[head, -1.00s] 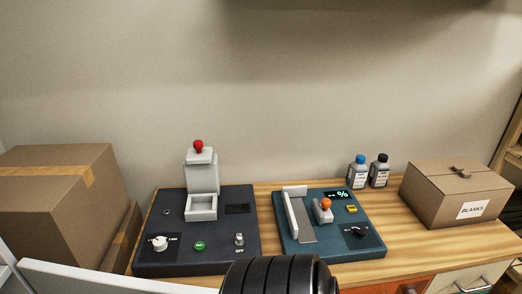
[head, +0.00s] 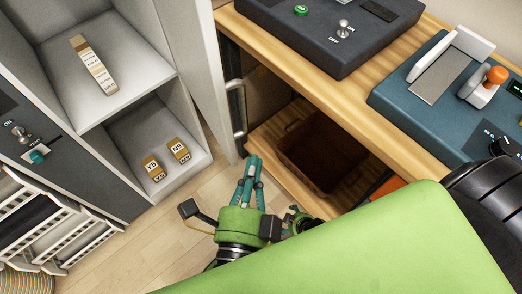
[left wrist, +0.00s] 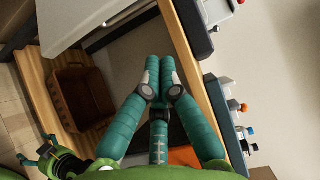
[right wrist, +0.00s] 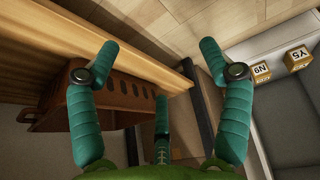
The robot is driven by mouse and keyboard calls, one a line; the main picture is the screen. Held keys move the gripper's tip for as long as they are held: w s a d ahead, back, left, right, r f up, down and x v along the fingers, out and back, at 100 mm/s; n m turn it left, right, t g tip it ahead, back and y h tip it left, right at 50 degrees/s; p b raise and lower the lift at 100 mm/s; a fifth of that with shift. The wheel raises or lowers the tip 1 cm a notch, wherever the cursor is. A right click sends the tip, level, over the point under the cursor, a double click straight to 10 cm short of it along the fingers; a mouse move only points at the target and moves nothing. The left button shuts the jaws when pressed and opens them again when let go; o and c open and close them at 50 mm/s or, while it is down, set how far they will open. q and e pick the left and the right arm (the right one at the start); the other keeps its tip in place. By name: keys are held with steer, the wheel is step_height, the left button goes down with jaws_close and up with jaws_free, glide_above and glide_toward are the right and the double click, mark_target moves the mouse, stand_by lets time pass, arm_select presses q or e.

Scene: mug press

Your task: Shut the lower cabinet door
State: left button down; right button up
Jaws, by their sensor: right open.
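The cabinet door (head: 207,75) is a pale panel standing open beside the cabinet's right side, with a metal handle (head: 237,108) on its outer face. It also shows in the left wrist view (left wrist: 75,22).
The cabinet holds a stack (head: 95,65) on its upper shelf and two labelled blocks (head: 179,151) below. A brown bin (head: 312,150) stands on the low shelf under the wooden table (head: 300,75). Machines occupy the tabletop. Open floor (head: 140,245) lies before the cabinet.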

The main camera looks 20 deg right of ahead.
arm_select(q)
steer(key=p+x, duration=0.2)
steer(key=x, duration=0.7)
steer(key=a, duration=0.4)
steer(key=shift+s+a, duration=0.1)
steer(key=shift+s, duration=0.3)
arm_select(e)
steer(key=shift+s+d+r, duration=0.15)
steer(key=shift+s+d, duration=0.2)
steer(key=shift+s, duration=0.25)
steer(key=shift+r, duration=0.15)
